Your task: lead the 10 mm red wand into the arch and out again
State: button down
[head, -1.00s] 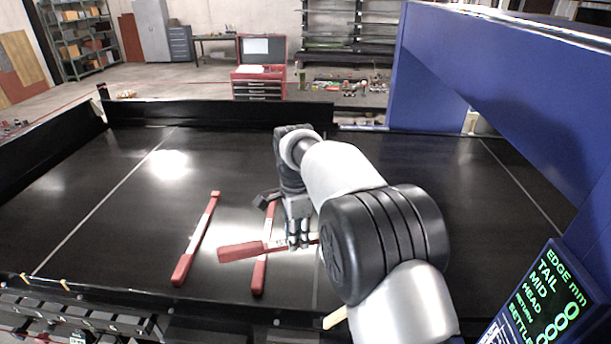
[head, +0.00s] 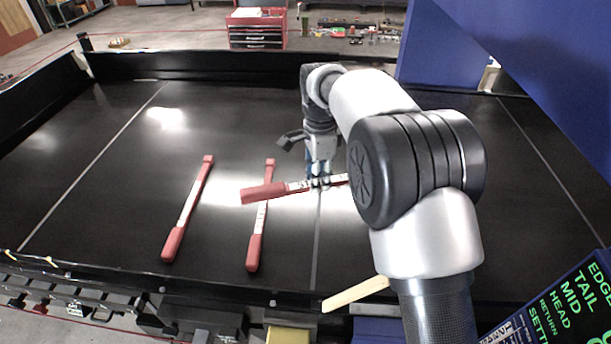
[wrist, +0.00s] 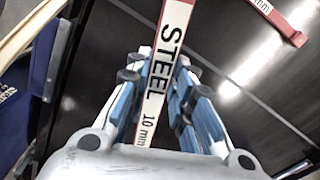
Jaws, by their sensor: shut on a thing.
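My gripper (head: 320,182) is shut around the white middle of a wand (head: 263,193) and holds it above the black conveyor belt (head: 120,180). The wand's red handle points left; its other end is hidden behind my arm. In the wrist view the held wand (wrist: 165,60) reads "STEEL 10 mm" and lies between the blue-padded fingers (wrist: 160,88). The blue arch (head: 550,65) stands over the belt at the right, and the gripper is outside it, to its left.
Two more red-and-white wands lie on the belt, a left one (head: 190,206) and a right one (head: 261,218) close to the held handle. A green-lettered display (head: 570,300) stands at lower right. A dark rail (head: 200,68) bounds the far side. The belt's left part is clear.

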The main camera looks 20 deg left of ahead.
jog(key=w+d+b, duration=0.2)
jog(key=w+d, duration=0.1)
jog(key=d, duration=1.5)
jog(key=w+d+b, duration=0.2)
jog(key=w+d, duration=0.2)
jog(key=d, duration=1.3)
jog(key=s+a+p, duration=0.1)
jog(key=s+a, duration=0.1)
jog(key=a, duration=1.1)
jog(key=s+a+p, duration=0.1)
jog(key=s+a, duration=0.2)
jog(key=a, duration=1)
jog(key=s+a+p, duration=0.2)
jog(key=s+a, duration=0.1)
jog(key=a, duration=1)
jog(key=shift+a, duration=0.2)
